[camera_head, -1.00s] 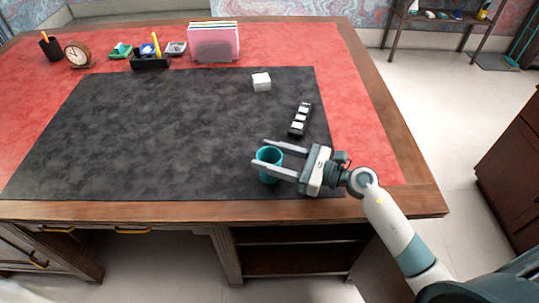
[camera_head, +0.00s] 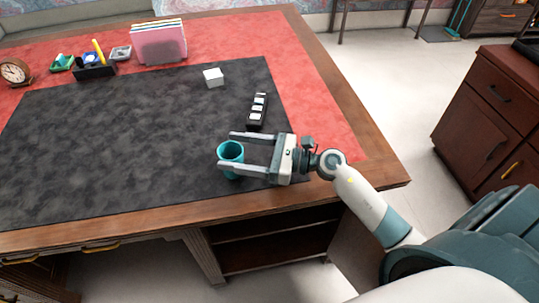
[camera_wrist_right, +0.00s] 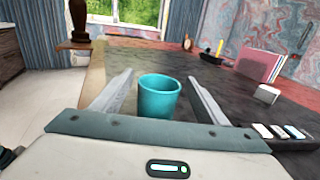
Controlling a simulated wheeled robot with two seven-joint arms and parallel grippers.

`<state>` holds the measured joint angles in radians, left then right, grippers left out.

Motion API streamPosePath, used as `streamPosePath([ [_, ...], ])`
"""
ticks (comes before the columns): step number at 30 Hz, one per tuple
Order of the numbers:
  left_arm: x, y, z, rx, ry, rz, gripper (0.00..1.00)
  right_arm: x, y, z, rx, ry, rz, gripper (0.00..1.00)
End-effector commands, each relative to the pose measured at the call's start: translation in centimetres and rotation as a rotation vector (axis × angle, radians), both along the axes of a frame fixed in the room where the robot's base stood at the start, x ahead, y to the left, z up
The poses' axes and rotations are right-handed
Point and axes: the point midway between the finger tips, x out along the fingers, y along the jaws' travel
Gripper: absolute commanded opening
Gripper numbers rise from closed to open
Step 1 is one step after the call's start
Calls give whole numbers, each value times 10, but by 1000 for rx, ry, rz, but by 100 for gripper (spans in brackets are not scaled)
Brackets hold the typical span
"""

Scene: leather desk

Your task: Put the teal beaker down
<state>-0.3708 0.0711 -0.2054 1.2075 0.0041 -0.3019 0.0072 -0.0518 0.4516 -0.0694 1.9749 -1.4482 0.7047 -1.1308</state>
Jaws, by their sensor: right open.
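The teal beaker (camera_head: 231,152) stands upright on the black desk mat (camera_head: 110,135), near the desk's front edge. It also shows in the right wrist view (camera_wrist_right: 159,97), between the two fingers and apart from both. My right gripper (camera_head: 226,151) is open, with its fingers pointing left on either side of the beaker. The near finger hides part of the beaker's lower side. In the right wrist view the open gripper (camera_wrist_right: 158,85) has clear gaps beside the beaker. My left gripper is in neither view.
A black holder with white pieces (camera_head: 257,110) lies behind the right gripper. A white cube (camera_head: 213,77) sits farther back. A pink file stack (camera_head: 159,43), pen tray (camera_head: 96,69) and clock (camera_head: 16,72) stand along the back. The mat's middle and left are clear.

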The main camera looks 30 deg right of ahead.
Motion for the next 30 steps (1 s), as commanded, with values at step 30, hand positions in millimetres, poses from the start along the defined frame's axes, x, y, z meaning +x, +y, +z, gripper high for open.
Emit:
streamPosePath([
  [30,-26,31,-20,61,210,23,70,-65,-81,0,-1,-1,1,68],
])
